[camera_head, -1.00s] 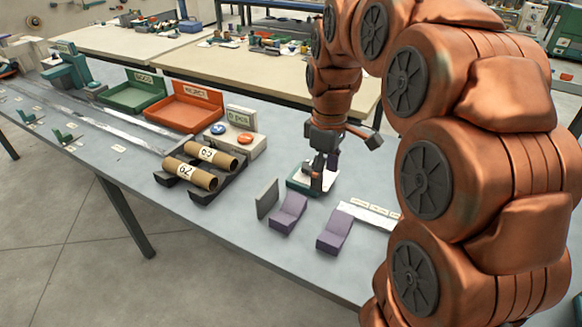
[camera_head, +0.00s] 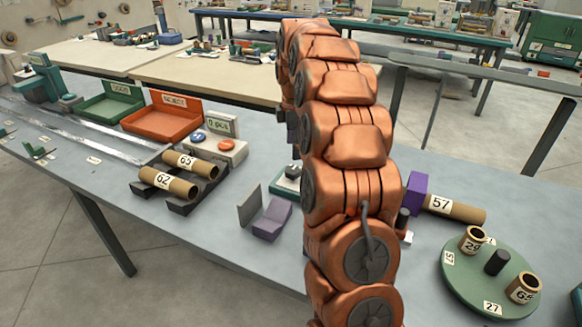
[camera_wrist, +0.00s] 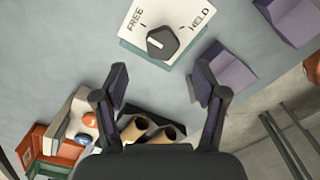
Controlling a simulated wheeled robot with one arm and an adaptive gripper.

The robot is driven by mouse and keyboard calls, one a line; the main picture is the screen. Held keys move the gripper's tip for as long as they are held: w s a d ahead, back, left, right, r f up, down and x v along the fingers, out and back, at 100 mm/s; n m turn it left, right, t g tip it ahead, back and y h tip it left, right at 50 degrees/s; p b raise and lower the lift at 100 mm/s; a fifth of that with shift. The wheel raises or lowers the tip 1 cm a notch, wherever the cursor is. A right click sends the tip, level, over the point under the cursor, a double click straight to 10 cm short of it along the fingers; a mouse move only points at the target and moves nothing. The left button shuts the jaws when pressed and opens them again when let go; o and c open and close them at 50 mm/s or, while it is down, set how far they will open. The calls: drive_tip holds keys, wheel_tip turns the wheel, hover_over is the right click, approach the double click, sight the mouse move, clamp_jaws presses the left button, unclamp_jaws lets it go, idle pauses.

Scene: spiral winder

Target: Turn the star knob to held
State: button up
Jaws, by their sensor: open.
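The dark star knob (camera_wrist: 162,42) sits on a white plate (camera_wrist: 190,12) marked FREE on the left and HELD on the right, in the wrist view. A pale mark on the knob lies on its left part, nearer the FREE side. My gripper (camera_wrist: 162,76) is open and empty, its two fingers spread below the knob in the picture and apart from it. In the head view a corner of the plate (camera_head: 287,184) shows left of my arm.
A purple block (camera_head: 272,218) and a grey upright plate (camera_head: 249,206) stand near the knob plate. Cardboard tubes (camera_head: 168,182) lie on a dark cradle at left. A tube marked 57 (camera_head: 457,209) and a green turntable (camera_head: 470,291) are at right.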

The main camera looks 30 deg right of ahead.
sight(293, 169)
drive_tip(key=shift+a+f, duration=0.2)
drive_tip(key=shift+f, duration=0.45)
drive_tip(key=shift+f+p, duration=0.5)
drive_tip(key=shift+f, duration=2.65)
drive_tip(key=c, duration=1.1)
drive_tip(key=shift+d+r, duration=0.1)
drive_tip(key=shift+d, duration=0.05)
drive_tip(key=shift+c, duration=0.2)
